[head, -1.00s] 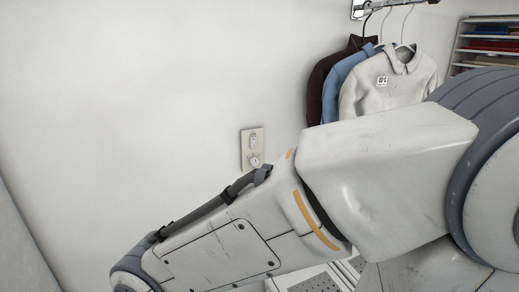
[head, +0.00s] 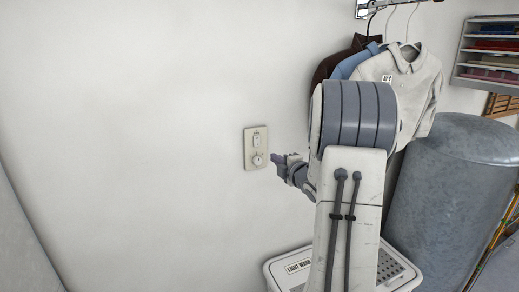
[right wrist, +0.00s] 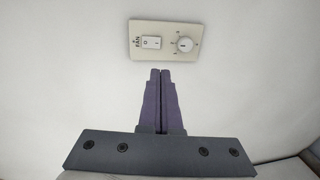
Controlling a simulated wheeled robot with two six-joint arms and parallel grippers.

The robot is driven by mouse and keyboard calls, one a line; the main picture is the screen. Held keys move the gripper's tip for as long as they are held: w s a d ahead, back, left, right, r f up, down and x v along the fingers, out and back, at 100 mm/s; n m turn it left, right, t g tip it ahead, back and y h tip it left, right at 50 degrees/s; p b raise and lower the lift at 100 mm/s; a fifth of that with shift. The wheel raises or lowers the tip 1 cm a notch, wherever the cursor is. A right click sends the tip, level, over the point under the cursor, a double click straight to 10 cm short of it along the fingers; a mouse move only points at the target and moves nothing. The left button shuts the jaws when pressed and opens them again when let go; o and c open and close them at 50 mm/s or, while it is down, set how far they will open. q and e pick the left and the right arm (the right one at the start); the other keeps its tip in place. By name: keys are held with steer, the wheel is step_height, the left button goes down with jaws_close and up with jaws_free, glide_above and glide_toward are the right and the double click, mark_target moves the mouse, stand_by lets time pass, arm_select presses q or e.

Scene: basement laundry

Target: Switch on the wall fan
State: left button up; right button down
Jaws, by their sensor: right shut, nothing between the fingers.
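The fan's beige control plate (head: 248,150) is on the white wall, near the middle of the head view. It carries a white rocker switch (head: 257,140) above a round dial (head: 257,160). The right wrist view shows the plate (right wrist: 165,54) turned sideways, with a "FAN" label, the rocker switch (right wrist: 151,43) marked 0 and I, and the dial (right wrist: 185,44). Which side of the rocker is pressed I cannot tell. My right gripper (head: 274,158) is shut and empty, just right of the plate; its fingertips (right wrist: 160,70) appear just below the plate in the wrist view. My left gripper is not in view.
Shirts (head: 420,75) hang from a rail at upper right. A white basket (head: 275,272) labelled "LIGHT WASH" stands below my right arm. A large grey cylindrical tank (head: 455,190) and a shelf of folded items (head: 458,72) are on the right. The wall left of the plate is clear.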

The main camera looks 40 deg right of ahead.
steer(key=shift+s+d+r, duration=0.15)
steer(key=shift+s+d, duration=0.1)
steer(key=shift+d, duration=0.15)
steer(key=p, duration=0.7)
glide_toward(258, 145)
steer(key=x, duration=0.6)
steer(key=shift+a+r, duration=0.1)
steer(key=shift+w, duration=0.45)
